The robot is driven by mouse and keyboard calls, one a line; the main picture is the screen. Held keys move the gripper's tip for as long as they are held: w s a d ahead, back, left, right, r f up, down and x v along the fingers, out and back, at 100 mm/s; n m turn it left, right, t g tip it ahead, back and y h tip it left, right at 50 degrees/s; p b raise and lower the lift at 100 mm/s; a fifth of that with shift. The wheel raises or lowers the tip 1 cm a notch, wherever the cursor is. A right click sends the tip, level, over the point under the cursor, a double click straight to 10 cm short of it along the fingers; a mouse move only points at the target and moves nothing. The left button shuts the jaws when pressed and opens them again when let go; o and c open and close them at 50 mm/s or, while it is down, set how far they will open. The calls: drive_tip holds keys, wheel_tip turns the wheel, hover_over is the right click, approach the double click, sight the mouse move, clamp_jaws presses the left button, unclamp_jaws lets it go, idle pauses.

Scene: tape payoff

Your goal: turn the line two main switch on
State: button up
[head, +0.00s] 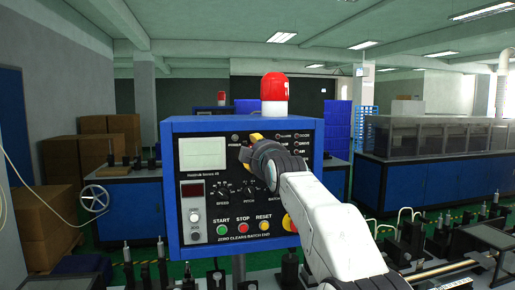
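A blue control box (174,150) with a black panel face stands in the middle of the head view. My gripper (248,146) is at the upper middle of this panel, just right of the grey screen (203,153). Yellow parts show at the gripper's end; I cannot tell whether they are fingertips or part of a switch. The gripper's body hides that part of the panel, so the main switch and its position cannot be made out. I cannot tell whether the fingers are open, shut or touching the panel.
Rotary knobs (222,189) and green (222,229), red (243,228) and yellow (264,226) buttons lie below. A red-topped beacon (274,88) stands on the box. My arm covers the panel's right side. Machine parts with a handwheel (94,201) stand left; blue cabinets (432,190) right.

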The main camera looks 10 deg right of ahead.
drive_tip(key=shift+w, duration=0.1)
drive_tip(key=shift+c, duration=0.2)
clamp_jaws()
idle(0.4)
